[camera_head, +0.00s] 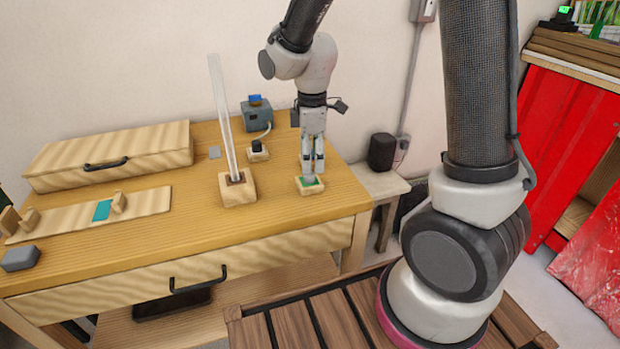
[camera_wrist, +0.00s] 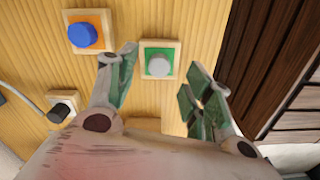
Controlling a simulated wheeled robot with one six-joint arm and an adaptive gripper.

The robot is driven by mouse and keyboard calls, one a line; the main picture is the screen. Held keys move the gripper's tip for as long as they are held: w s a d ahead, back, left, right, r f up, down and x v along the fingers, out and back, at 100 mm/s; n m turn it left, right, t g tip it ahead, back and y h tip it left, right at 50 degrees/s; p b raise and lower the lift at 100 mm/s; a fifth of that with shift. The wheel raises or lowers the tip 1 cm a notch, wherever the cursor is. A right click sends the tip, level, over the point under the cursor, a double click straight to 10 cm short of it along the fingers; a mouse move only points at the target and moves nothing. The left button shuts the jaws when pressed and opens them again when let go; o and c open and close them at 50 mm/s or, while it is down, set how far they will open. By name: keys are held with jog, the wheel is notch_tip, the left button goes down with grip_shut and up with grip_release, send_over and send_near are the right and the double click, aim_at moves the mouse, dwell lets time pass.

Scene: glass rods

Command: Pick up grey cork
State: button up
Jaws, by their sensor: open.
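The grey cork (camera_wrist: 158,66) is a short round piece standing upright on a green pad in a small square wooden block (camera_wrist: 176,43). In the head view, this block (camera_head: 310,191) sits near the right end of the table. My gripper (camera_head: 313,165) points down just above it, its fingers hiding most of the cork. In the wrist view, my gripper (camera_wrist: 163,61) is open, with the cork between the lines of its two fingers. Neither finger visibly touches the cork.
A wooden block (camera_head: 238,194) holding a tall clear rod (camera_head: 222,115) stands left of my gripper. A black piece (camera_head: 257,146) on a small base and a blue-grey box (camera_head: 257,115) are behind. A blue piece (camera_wrist: 82,34) on an orange-topped block shows in the wrist view.

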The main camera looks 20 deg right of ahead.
aim_at(309, 180)
jog(key=f, duration=0.4)
jog(key=shift+a+f, duration=0.35)
jog(key=shift+c, duration=0.4)
jog(key=c, duration=0.8)
jog(key=shift+o, duration=0.2)
